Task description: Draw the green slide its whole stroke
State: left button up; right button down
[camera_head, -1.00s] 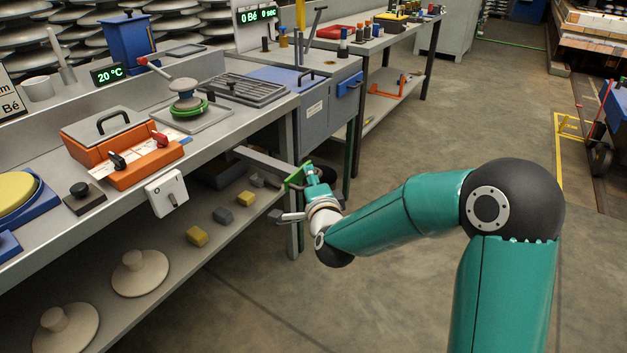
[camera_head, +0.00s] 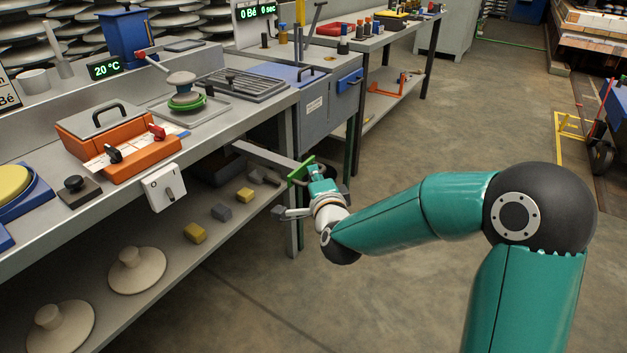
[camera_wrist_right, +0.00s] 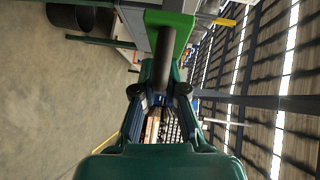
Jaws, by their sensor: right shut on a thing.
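The green slide shows in the head view as a green end plate (camera_head: 301,169) on a long grey bar (camera_head: 262,156). The bar sticks out from under the bench's front edge toward the aisle. My right gripper (camera_head: 316,181) is at the outer side of the plate, shut on the slide's handle. In the right wrist view the green plate (camera_wrist_right: 171,19) is at the top, and a dark round handle (camera_wrist_right: 159,55) runs from it down between my fingers. How far the bar still reaches under the bench is hidden. My left gripper is in neither view.
The bench (camera_head: 40,226) on the left carries an orange box (camera_head: 118,140) and a green-ringed device (camera_head: 187,101). A white switch box (camera_head: 164,188) hangs on its front edge. The lower shelf (camera_head: 165,287) holds pale discs and small blocks.

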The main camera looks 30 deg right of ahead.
jog(key=shift+s+d+f, duration=0.1)
jog(key=shift+s+f, duration=0.05)
jog(key=shift+f, duration=0.1)
jog(key=c, duration=1.2)
grip_release()
jog(key=shift+s+r, duration=0.1)
jog(key=shift+s, duration=0.05)
jog(key=shift+r, duration=0.1)
jog(key=f+v, duration=0.1)
jog(key=v, duration=0.6)
jog(key=shift+s+r, duration=0.15)
jog(key=shift+r, duration=0.25)
